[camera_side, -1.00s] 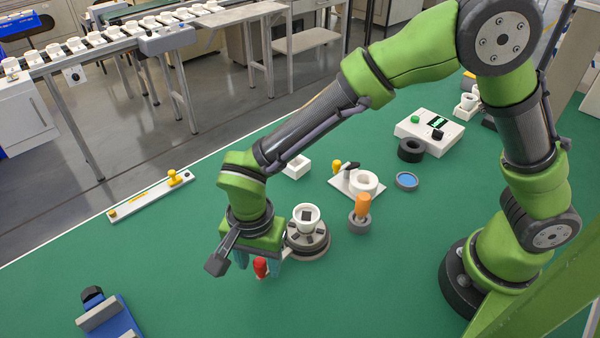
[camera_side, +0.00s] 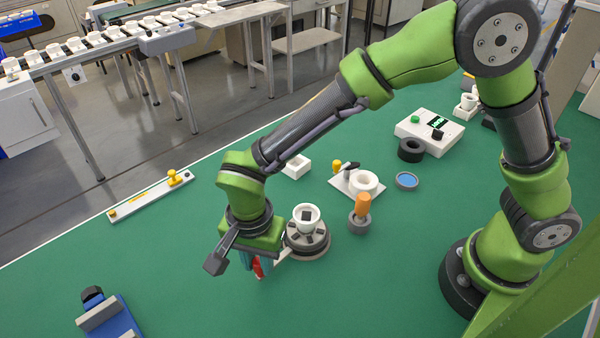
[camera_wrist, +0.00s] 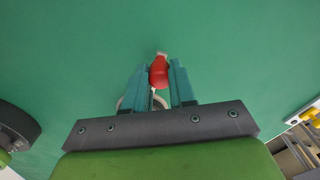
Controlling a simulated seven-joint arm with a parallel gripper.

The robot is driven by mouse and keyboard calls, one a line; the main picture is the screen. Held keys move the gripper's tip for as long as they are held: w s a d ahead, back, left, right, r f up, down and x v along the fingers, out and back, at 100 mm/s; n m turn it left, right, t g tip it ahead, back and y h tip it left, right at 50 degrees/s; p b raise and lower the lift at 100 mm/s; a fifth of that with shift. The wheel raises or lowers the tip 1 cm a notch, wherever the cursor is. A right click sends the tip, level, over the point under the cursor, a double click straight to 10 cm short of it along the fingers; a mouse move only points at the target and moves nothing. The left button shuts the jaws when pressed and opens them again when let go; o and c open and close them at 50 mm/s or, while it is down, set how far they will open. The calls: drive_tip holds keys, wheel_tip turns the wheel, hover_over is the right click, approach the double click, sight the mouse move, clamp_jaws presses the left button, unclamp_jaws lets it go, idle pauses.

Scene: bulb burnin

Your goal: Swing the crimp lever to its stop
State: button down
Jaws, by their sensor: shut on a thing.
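The crimp lever is a light bar with a red knob (camera_side: 258,267) at its end, reaching out from the round grey crimp base (camera_side: 306,243). A white cup-shaped part (camera_side: 306,217) with a dark centre sits on top of the base. My gripper (camera_side: 256,264) is low over the mat, left of the base, with its teal fingers on the red knob. In the wrist view the red knob (camera_wrist: 159,72) lies between the two fingers of my gripper (camera_wrist: 159,84). The bar is mostly hidden there behind the fingers and knob.
An orange-handled tool (camera_side: 362,207) stands right of the base. Behind are a white block with a round ring (camera_side: 363,183) and a small white box (camera_side: 296,166). A blue fixture (camera_side: 110,317) lies at front left. The green mat in front of the base is clear.

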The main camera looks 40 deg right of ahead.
drive_tip(key=shift+w+m, duration=1)
drive_tip(key=shift+w, duration=0.15)
drive_tip(key=w+m, duration=0.1)
drive_tip(key=w+d+m, duration=0.1)
drive_tip(key=w+m, duration=0.1)
drive_tip(key=w+d+m, duration=0.1)
drive_tip(key=w+m, duration=0.1)
drive_tip(key=shift+w, duration=0.2)
drive_tip(key=shift+w+d+m, duration=0.6)
drive_tip(key=shift+w+m, duration=0.3)
drive_tip(key=shift+m, duration=0.3)
drive_tip(key=shift+w+d+r+m, duration=0.1)
drive_tip(key=shift+w+d+m, duration=0.6)
drive_tip(key=shift+m, duration=0.1)
drive_tip(key=shift+d, duration=0.1)
drive_tip(key=c, duration=1)
unclamp_jaws()
drive_tip(key=shift+c, duration=0.2)
drive_tip(key=shift+o, duration=0.6)
drive_tip(key=shift+s, duration=0.1)
